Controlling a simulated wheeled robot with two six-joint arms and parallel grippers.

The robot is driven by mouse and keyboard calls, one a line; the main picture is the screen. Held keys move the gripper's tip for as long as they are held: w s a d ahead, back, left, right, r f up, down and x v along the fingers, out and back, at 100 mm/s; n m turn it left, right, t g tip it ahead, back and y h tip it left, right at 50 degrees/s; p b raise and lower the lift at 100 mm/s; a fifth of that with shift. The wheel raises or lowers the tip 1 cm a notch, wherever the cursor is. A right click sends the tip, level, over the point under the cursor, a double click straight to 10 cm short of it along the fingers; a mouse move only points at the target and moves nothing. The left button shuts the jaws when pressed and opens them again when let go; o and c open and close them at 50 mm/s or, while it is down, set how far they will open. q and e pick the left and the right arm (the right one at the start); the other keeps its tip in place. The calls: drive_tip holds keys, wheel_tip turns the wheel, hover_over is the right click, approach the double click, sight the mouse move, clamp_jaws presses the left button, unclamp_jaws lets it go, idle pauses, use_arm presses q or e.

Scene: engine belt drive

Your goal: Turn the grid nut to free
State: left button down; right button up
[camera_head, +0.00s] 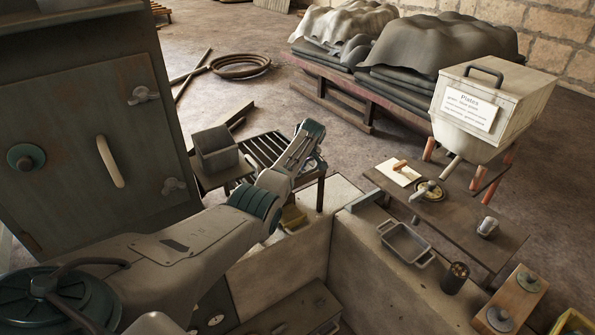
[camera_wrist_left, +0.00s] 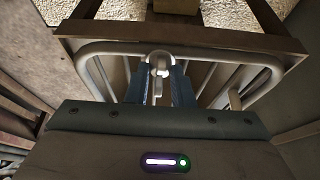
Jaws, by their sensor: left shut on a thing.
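My left gripper (camera_wrist_left: 160,82) shows in the left wrist view with its blue fingers shut on a small pale, rounded part, which I take to be the grid nut (camera_wrist_left: 159,60). Behind it are the pale bent tube and slats of a grid (camera_wrist_left: 105,72), inside a brown frame. In the head view, the end of my left arm, with the left gripper (camera_head: 309,134), reaches over the slatted grid (camera_head: 262,146). The nut and the fingertips cannot be made out there. How far the nut is turned cannot be told. My right gripper is not in view.
A tall dark cabinet (camera_head: 85,120) stands at the left, and a grey box (camera_head: 214,148) is beside the grid. At the right are a metal tray (camera_head: 405,243), a dark bench (camera_head: 455,215) and a "Plates" hopper (camera_head: 490,100). Open floor lies behind the arm.

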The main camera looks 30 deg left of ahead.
use_arm(q)
drive_tip(key=shift+f, duration=0.1)
idle(0.5)
drive_tip(key=c, duration=1.3)
unclamp_jaws()
drive_tip(key=shift+o, duration=0.2)
drive_tip(key=b+v, duration=0.3)
drive_tip(key=v, duration=0.7)
drive_tip(key=shift+d+r, duration=0.15)
drive_tip(key=shift+r, duration=0.25)
drive_tip(key=shift+f, duration=0.15)
